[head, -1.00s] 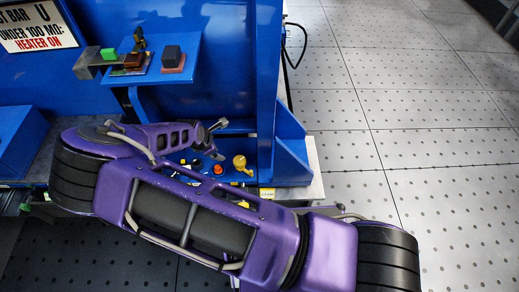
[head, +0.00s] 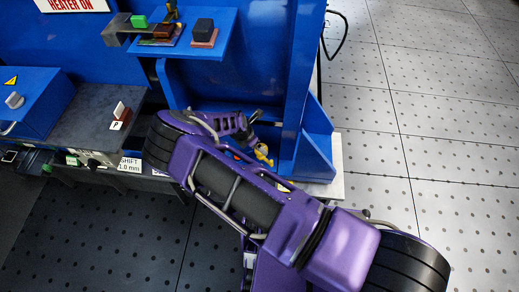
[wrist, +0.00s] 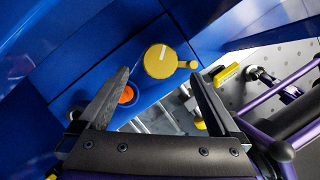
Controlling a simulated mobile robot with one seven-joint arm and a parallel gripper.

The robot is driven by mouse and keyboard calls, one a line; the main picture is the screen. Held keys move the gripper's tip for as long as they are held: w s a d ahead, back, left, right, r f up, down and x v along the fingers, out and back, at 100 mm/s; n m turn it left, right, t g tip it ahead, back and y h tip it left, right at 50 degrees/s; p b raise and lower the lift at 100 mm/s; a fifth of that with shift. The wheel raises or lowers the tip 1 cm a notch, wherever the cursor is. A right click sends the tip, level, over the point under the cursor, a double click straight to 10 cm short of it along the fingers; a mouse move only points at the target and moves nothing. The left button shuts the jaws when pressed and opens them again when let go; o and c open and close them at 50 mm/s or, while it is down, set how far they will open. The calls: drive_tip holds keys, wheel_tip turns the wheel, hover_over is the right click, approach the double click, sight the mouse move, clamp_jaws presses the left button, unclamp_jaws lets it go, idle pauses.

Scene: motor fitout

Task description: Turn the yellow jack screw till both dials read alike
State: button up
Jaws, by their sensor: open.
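A round yellow knob (wrist: 160,61) with a white line and a short side stub stands on the blue frame in the wrist view. It looks like the jack screw's head, though I cannot be sure. In the head view it is a small yellow shape (head: 263,151) at my gripper (head: 257,130), partly covered by it. In the wrist view my gripper (wrist: 160,73) is open, with one finger either side of the knob in the picture; no contact is visible. I cannot make out either dial.
An orange button (wrist: 126,95) lies beside the left finger. A yellow piece (wrist: 227,73) shows beyond the right finger. In the head view a blue shelf (head: 190,45) carries small blocks above my arm. The tiled floor (head: 440,130) at right is clear.

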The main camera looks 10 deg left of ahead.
drive_tip(key=x, duration=0.5)
drive_tip(key=shift+b, duration=0.35)
drive_tip(key=c, duration=1.4)
drive_tip(key=shift+r, duration=0.1)
drive_tip(key=shift+n+p, duration=0.3)
drive_tip(key=shift+p, duration=0.1)
